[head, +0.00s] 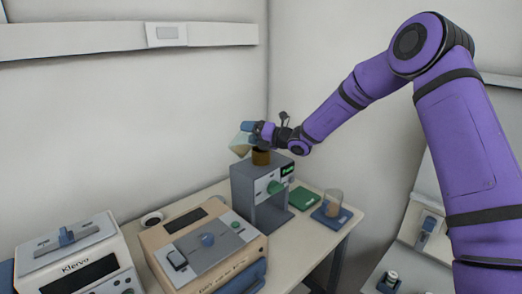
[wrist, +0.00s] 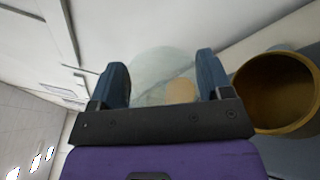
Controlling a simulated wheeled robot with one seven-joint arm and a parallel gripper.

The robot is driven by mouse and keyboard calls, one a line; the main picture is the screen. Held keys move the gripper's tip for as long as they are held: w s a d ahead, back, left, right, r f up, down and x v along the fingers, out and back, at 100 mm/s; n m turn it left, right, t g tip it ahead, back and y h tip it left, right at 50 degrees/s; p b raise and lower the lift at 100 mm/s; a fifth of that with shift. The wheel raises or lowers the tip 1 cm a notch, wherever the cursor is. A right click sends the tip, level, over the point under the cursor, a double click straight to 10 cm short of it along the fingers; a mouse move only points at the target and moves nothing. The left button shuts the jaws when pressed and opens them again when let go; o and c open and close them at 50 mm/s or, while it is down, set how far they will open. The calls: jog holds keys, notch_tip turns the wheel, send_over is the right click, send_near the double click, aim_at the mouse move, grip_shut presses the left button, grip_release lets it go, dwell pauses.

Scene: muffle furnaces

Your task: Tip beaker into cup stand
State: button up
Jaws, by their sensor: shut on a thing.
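A clear glass beaker (head: 240,144) with tan contents is held tilted in my gripper (head: 251,132). In the wrist view the beaker (wrist: 158,62) shows between the two blue fingers of my gripper (wrist: 162,78), with a tan patch of contents near its lower right. A brown-yellow cup (head: 261,157) stands on top of the grey cup stand (head: 243,183), just below and right of the beaker. In the wrist view the open cup (wrist: 241,100) lies right of the gripper, its inside dark. The beaker is beside and above the cup; I cannot tell whether they touch.
A green pad (head: 304,198) and another beaker (head: 333,203) on a blue base (head: 345,215) stand right of the stand. A tan furnace (head: 165,247) and a white Klervo unit (head: 110,243) stand left. The back wall is close behind the stand.

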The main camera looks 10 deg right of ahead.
jog(key=shift+w+d+r+m+y, duration=0.1)
jog(key=shift+d+r+m+y, duration=0.05)
jog(key=shift+m, duration=0.45)
jog(key=shift+w+d+r+m+y, duration=0.1)
jog(key=shift+r+m+y, duration=0.05)
jog(key=shift+m, duration=0.45)
dwell(0.9)
jog(key=shift+w+d+m+t, duration=0.1)
jog(key=shift+m+t, duration=0.2)
jog(key=shift+m, duration=0.1)
jog(key=shift+d, duration=0.1)
dwell(0.4)
jog(key=shift+w+r+m+y, duration=0.1)
jog(key=shift+m+y, duration=0.2)
jog(key=shift+m, duration=0.2)
jog(key=shift+d+m+t, duration=0.15)
jog(key=shift+m+t, duration=0.15)
jog(key=shift+m, duration=0.1)
jog(key=shift+w+d+r+m, duration=0.1)
jog(key=shift+w+m, duration=0.05)
jog(key=shift+m, duration=0.25)
dwell(0.5)
